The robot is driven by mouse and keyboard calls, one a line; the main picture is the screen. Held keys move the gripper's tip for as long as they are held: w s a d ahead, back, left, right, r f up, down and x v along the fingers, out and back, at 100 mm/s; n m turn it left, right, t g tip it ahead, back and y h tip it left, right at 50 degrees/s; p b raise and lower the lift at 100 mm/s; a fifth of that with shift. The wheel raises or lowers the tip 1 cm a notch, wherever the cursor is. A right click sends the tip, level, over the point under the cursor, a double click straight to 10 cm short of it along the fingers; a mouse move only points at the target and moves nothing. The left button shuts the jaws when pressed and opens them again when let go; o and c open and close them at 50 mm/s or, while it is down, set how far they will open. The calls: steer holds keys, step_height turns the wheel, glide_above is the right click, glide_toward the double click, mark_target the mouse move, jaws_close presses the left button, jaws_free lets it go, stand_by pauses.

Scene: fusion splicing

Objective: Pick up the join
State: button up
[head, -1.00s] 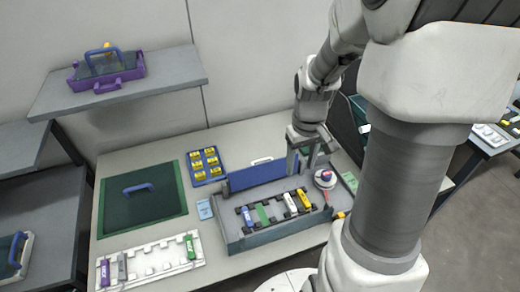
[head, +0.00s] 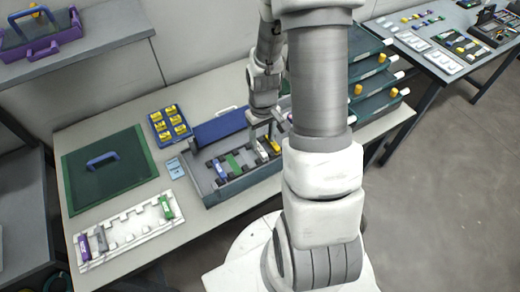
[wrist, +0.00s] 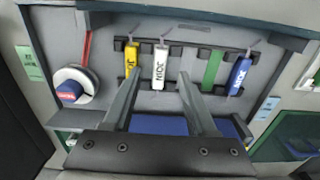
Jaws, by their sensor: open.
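A white piece with dark lettering that looks like JOIN (wrist: 161,66) lies in the black slotted racks of the grey tray (wrist: 255,106). A yellow lettered piece (wrist: 131,62) is beside it, and a green strip (wrist: 212,68) and a blue lettered piece (wrist: 240,74) are in the racks to the right. My gripper (wrist: 160,84) is open, its fingertips on either side of the white piece's line in the wrist view; I cannot tell whether they touch it. In the head view my gripper (head: 262,136) is above the tray's right part, partly hiding the pieces.
A round white holder with a red and blue piece (wrist: 74,86) sits at the tray's end. A white slotted rack (head: 125,236), a dark green mat with a blue handle (head: 110,182) and a blue tray of yellow items (head: 153,118) are on the table (head: 190,220).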

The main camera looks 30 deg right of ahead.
mark_target(261, 150)
steer(key=shift+w+f, duration=0.2)
steer(key=shift+f, duration=1.05)
steer(key=shift+w+f, duration=0.15)
steer(key=shift+f, duration=1.1)
jaws_close()
